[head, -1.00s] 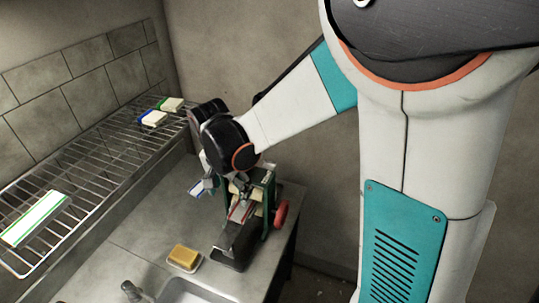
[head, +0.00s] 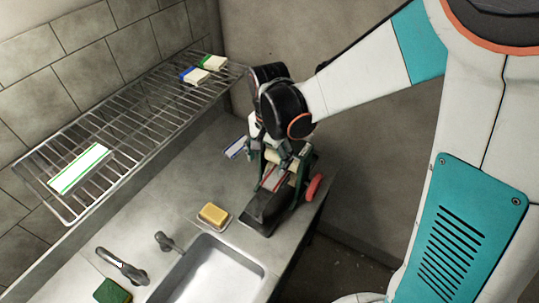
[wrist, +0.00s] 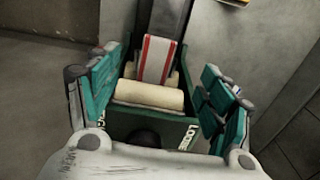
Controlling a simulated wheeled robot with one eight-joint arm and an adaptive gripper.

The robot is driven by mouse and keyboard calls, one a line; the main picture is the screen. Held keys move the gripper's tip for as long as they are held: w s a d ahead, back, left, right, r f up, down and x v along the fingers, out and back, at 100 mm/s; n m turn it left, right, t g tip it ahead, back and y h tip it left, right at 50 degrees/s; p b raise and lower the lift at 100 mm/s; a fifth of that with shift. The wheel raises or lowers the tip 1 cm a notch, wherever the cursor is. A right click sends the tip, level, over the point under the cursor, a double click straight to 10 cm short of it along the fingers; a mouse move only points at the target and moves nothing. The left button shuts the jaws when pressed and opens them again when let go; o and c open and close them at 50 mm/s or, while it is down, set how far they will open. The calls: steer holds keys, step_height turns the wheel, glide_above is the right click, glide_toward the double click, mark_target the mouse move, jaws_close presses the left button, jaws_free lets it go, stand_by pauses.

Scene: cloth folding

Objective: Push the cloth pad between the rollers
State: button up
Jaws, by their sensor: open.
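The cloth pad (wrist: 158,57), white with red stripes, lies on the dark feed tray of the roller machine. Its near end meets the cream rollers (wrist: 149,95) in the wrist view; whether it is gripped between them I cannot tell. The pad also shows in the head view (head: 273,178). The green-framed roller machine (head: 301,163) stands on the counter with a red wheel at its right. My gripper (wrist: 160,75) is open above the machine, its teal fingers spread either side of the rollers and pad, holding nothing. In the head view, my wrist partly hides the machine's top.
A yellow sponge on a dish (head: 213,214), a tap (head: 122,265) and a sink (head: 212,268) are in front. The wire rack (head: 130,125) along the wall holds several striped cloths. A green sponge (head: 112,291) sits lower left.

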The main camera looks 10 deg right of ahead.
mark_target(269, 185)
step_height(269, 185, down, 12)
steer(key=b, duration=0.7)
steer(key=c, duration=1.1)
steer(key=o, duration=1.1)
steer(key=shift+r, duration=3.8)
